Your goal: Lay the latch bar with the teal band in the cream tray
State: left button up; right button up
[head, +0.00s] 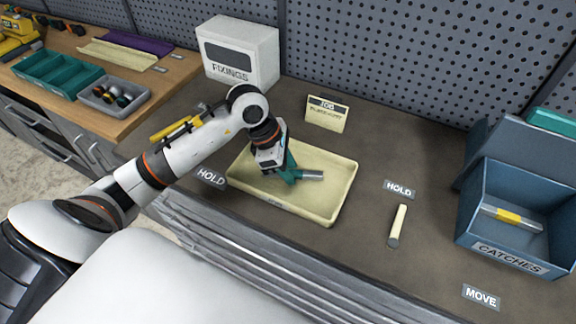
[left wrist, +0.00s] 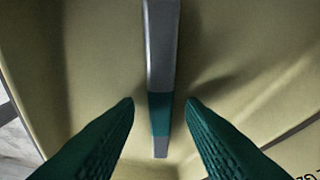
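The latch bar with the teal band (left wrist: 160,113) shows as a grey bar between my left fingers in the left wrist view, with a gap on each side. In the head view its grey end (head: 313,174) sticks out to the right of my left gripper (head: 287,176). The bar appears to lie on the floor of the cream tray (head: 345,190). My left gripper is open, with teal fingers reaching down into the tray around the bar. It hides the rest of the bar in the head view. My right gripper is not in view.
A cream bar with a grey end (head: 398,226) lies right of the tray, below a HOLD label (head: 399,189). A blue CATCHES bin (head: 464,205) holds a yellow-banded bar (head: 512,217). A FIXINGS box (head: 240,55) and a JOB card (head: 327,114) stand behind.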

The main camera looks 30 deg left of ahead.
pick_arm(q)
jog(key=shift+r, duration=0.2)
jog(key=shift+a+r, duration=0.15)
jog(key=shift+r, duration=0.1)
jog(key=b+v, duration=0.2)
jog(key=v, duration=0.9)
jog(key=shift+r, duration=0.15)
jog(key=shift+s, duration=0.1)
